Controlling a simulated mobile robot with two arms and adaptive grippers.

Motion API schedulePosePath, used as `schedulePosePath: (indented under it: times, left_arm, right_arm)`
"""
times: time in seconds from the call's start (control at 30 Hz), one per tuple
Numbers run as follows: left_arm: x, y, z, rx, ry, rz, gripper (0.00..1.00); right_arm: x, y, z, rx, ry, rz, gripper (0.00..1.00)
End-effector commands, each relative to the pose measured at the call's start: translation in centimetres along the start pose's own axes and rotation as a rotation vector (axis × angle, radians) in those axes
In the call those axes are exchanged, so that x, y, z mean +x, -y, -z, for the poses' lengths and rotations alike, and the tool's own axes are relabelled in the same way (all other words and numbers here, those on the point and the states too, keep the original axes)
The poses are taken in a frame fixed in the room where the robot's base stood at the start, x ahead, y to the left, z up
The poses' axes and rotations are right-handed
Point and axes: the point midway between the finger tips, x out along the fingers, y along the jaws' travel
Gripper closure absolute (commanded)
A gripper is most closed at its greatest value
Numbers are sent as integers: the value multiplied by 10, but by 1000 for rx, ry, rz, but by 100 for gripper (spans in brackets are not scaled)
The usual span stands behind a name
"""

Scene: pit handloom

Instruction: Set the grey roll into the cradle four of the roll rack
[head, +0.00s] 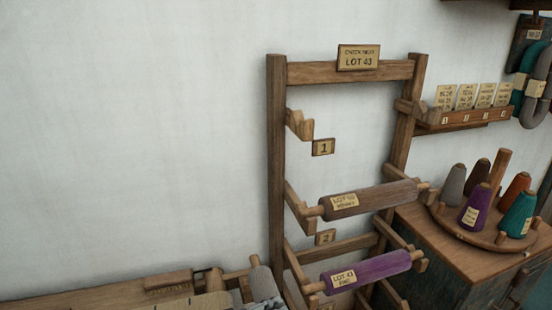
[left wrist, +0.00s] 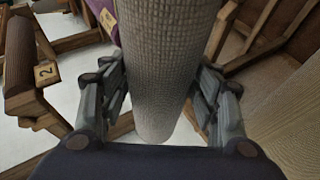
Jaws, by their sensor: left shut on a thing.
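The grey roll (left wrist: 160,65), with a woven surface, fills the middle of the left wrist view. My left gripper (left wrist: 160,88) is shut on it, one finger at each side. The roll rack (head: 277,150) is a wooden frame against the wall in the head view. Its top cradle, by plate 1 (head: 322,147), is empty. A brown roll (head: 372,197) lies above plate 2 (head: 325,237), and a purple roll (head: 375,268) lies below it. Cradle four cannot be made out. My right gripper is not in view.
A cabinet (head: 440,235) with several yarn cones on a round stand is right of the rack. The wall left of the rack is bare.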

Motion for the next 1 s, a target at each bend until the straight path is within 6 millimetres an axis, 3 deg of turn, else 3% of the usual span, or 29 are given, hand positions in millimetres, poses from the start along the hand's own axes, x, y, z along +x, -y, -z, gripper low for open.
schedulePosePath:
  times: [0.17, 0.47, 0.7, 1.0]
  left_arm:
    - [-30, -13, 24, -4, -15, -9, 89]
    - [-123, -28, 56, 19, 19, -17, 89]
    - [-194, -26, 54, 53, 73, -28, 89]
    - [-244, -17, 41, 78, 122, -37, 89]
  right_arm:
    - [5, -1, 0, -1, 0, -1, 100]
    - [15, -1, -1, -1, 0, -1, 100]
    - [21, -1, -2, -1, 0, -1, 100]
    - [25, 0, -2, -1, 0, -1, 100]
